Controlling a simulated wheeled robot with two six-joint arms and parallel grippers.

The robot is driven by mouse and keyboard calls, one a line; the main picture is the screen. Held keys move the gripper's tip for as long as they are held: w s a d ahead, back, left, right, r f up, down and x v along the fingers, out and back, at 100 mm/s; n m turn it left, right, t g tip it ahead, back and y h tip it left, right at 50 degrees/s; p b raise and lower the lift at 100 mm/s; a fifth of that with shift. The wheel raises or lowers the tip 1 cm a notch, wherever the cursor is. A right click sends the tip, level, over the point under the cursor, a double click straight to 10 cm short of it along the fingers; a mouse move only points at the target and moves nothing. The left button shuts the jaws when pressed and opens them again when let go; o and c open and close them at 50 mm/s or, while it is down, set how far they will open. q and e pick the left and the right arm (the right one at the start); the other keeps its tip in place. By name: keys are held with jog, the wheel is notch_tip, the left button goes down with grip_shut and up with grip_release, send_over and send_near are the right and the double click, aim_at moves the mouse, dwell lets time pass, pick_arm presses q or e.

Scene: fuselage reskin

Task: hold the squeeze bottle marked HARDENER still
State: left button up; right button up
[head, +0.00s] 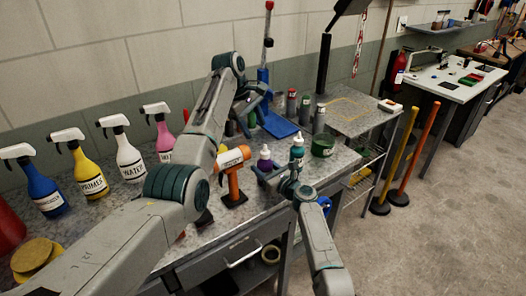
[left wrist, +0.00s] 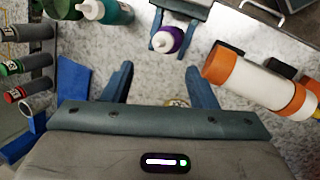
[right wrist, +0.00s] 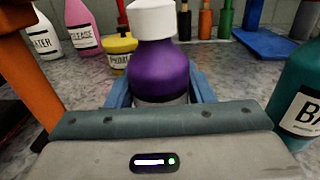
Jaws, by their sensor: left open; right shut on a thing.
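A purple squeeze bottle with a white cap (head: 264,155) stands upright on the grey speckled bench; its label is not readable in any view. My right gripper (head: 268,172) is shut on it, with blue fingers on both sides of the bottle's lower body in the right wrist view (right wrist: 160,72). The bottle also shows from above in the left wrist view (left wrist: 168,40). My left gripper (head: 248,112) is open and empty, farther back over the bench. In the left wrist view its two fingers (left wrist: 160,72) are spread wide, apart from the bottle.
A teal bottle (head: 297,152) stands close right of the purple one. A white-and-orange cylinder on an orange stand (head: 234,185) is close left. Spray bottles (head: 90,172) line the left; cans (head: 305,108) and a blue tray (head: 278,125) stand behind.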

aim_at(263, 151)
pick_arm(q)
jog(key=d+f+m, duration=0.1)
jog(key=f+m, duration=0.2)
jog(key=m, duration=0.3)
jog(key=d+f+m+t, duration=0.1)
jog(key=f+m, duration=0.2)
jog(key=m, duration=0.3)
jog(key=d+f+m+t, duration=0.1)
jog(key=f+m, duration=0.2)
jog(key=m, duration=0.3)
jog(key=shift+s+f+m+y, duration=0.2)
jog(key=shift+m+y, duration=0.1)
jog(key=shift+m, duration=0.1)
jog(key=c, duration=1)
